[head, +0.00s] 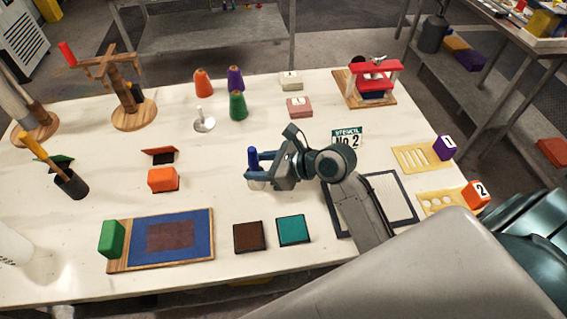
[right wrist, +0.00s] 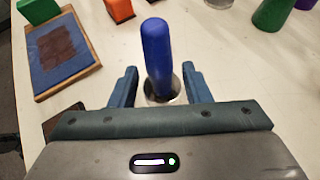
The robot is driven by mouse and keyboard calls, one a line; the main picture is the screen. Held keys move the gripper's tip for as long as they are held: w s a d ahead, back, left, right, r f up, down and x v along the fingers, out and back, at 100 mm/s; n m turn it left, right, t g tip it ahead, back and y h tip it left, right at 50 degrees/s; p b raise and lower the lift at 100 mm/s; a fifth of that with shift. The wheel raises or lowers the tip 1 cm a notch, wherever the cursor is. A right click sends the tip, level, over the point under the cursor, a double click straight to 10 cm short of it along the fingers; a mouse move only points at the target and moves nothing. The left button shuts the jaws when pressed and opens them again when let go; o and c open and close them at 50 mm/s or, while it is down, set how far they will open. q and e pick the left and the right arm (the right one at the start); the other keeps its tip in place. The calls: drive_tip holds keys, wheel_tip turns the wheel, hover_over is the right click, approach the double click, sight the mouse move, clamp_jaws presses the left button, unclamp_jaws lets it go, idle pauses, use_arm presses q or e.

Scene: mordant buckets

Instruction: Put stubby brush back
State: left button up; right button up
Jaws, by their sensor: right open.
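A short blue-handled tool, which looks like the stubby brush (head: 252,158), stands upright on the table near its middle. In the right wrist view, the blue handle (right wrist: 156,50) rises from a shiny metal-coloured lower part, partly hidden by my gripper. My right gripper (head: 254,173) is open around it. In the wrist view, the fingers are on either side of the handle with gaps showing. A dark cup (head: 71,186) with a yellow-handled tool stands at the far left of the table. My left gripper is not in view.
A blue printing board (head: 198,222) with a green block (head: 112,239) lies front left. Brown (head: 249,237) and teal (head: 294,230) pads lie beside it. Coloured cones (head: 238,106) and a silver stand (head: 204,122) are behind, and a red press (head: 374,68) is at the back right.

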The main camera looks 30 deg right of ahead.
drive_tip(key=v, duration=0.8)
drive_tip(key=shift+d, duration=0.15)
drive_tip(key=shift+s+r, duration=0.15)
drive_tip(key=shift+s, duration=0.05)
